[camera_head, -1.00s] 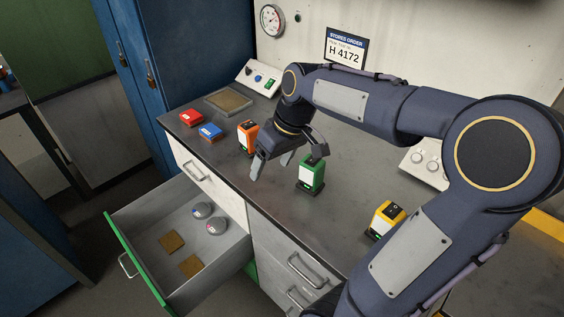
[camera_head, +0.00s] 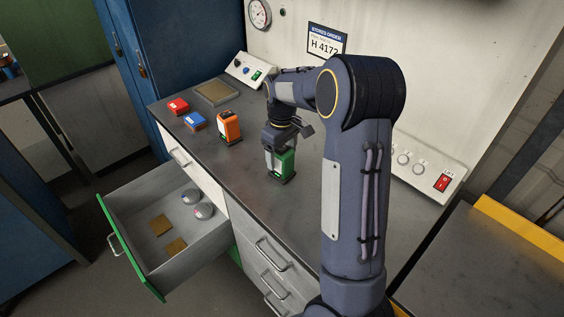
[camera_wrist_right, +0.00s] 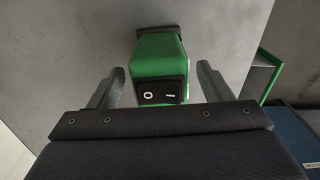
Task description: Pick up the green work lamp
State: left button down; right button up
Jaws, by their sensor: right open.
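The green work lamp (camera_head: 283,163) stands upright on the grey worktop, with a dark base and a light front panel. My right gripper (camera_head: 277,155) is directly over it, partly hiding its top. In the right wrist view the lamp (camera_wrist_right: 161,58) shows its black switch face and lies between the two spread fingers of my right gripper (camera_wrist_right: 160,90). Gaps show on both sides, so the fingers are open around it and do not grip it. My left gripper is not in view.
An orange lamp (camera_head: 229,127) stands to the left of the green one. An open drawer (camera_head: 122,203) juts out at the front left. A switch panel (camera_head: 440,181) stands at the right.

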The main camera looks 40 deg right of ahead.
jog(key=shift+f, duration=0.6)
jog(key=c, duration=1.2)
jog(key=shift+r, duration=0.1)
jog(key=shift+c, duration=0.4)
jog(key=shift+r, duration=0.1)
